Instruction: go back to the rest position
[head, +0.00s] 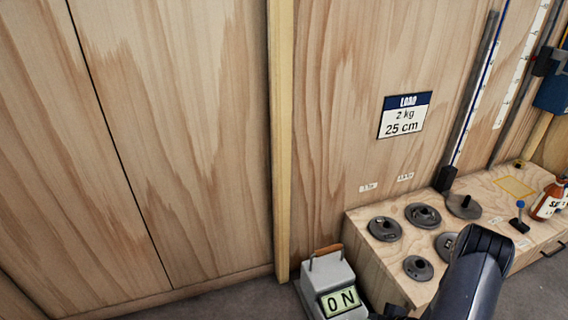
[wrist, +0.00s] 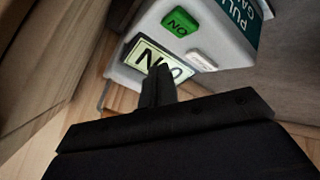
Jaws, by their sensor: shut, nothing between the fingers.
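My gripper shows in the wrist view (wrist: 156,72) with its two fingers together and nothing between them. The fingers overlap the lit display of a grey box in that picture; I cannot tell whether they touch it. The grey box (wrist: 140,25) has a green button (wrist: 180,21), a white button (wrist: 202,60) and a dark green label, partly cut off. In the head view the grey box (head: 316,277) stands at the bottom, its display (head: 340,302) reading "ON". My arm enters at the lower right there, and the gripper's fingertips are not clear.
A wooden bench (head: 365,252) at the right bears several dark round weights (head: 384,229), a small blue-knobbed lever (head: 519,218) and a brown bottle (head: 549,200). A sign (head: 405,115) reads "LOAD 2 kg 25 cm" on the plywood wall. Bare floor (head: 240,302) shows left of the box.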

